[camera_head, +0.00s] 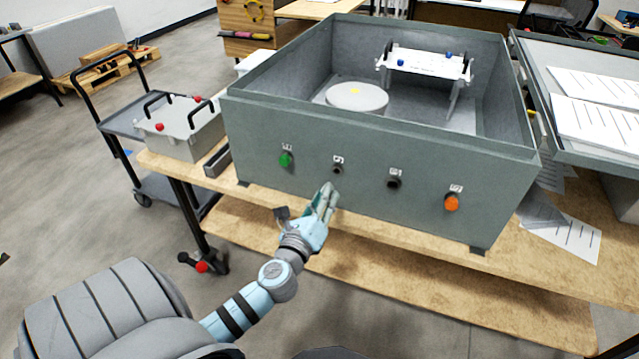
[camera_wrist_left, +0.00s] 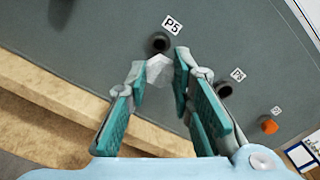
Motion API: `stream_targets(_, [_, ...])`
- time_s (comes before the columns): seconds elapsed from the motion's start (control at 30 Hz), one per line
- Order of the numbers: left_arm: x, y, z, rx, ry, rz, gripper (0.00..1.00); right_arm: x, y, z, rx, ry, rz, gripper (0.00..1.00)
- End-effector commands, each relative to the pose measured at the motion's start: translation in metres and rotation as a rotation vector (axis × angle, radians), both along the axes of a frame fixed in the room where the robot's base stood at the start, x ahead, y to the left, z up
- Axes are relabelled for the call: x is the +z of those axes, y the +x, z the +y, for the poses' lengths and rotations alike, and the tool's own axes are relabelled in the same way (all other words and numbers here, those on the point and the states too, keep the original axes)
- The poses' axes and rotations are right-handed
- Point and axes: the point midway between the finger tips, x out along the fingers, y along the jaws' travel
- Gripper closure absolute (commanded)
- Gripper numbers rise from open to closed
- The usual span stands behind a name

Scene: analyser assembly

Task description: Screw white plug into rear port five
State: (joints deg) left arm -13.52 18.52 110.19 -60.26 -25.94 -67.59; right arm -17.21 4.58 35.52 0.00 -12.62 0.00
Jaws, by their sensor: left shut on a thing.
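The white plug (camera_wrist_left: 159,70) is between the fingertips of my left gripper (camera_wrist_left: 163,62), which is shut on it. In the wrist view the plug looks pale and faceted. Port five (camera_wrist_left: 160,43), a dark round hole under a "P5" label (camera_wrist_left: 172,25), lies just beyond the plug. I cannot tell whether the plug touches the port; it does not appear inside it. In the head view my left gripper (camera_head: 325,198) is in front of the grey box (camera_head: 310,195), just below a dark port (camera_head: 337,170). The plug is not clear there. My right gripper is out of view.
The box wall also has a green fitting (camera_head: 286,159), another dark port (camera_head: 394,184) and an orange fitting (camera_head: 452,203). The box stands on a wooden table (camera_head: 500,255). A grey case (camera_head: 180,130) sits at the left. Papers (camera_head: 562,238) lie at the right.

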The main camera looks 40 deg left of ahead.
Motion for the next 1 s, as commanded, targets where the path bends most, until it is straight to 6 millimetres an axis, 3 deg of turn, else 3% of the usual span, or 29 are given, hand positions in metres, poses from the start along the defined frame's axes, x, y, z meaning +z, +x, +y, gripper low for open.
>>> stream_targets(0.27, [-0.001,0.03,0.011,0.001,-0.021,-0.009,1.0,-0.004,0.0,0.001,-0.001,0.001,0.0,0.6])
stream_targets(0.87, [-0.005,0.038,0.013,-0.003,-0.94,-0.327,1.0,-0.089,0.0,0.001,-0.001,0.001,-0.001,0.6])
stream_targets(1.0, [-0.002,0.041,0.014,-0.001,-1.337,-0.463,1.0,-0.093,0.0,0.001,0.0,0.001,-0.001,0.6])
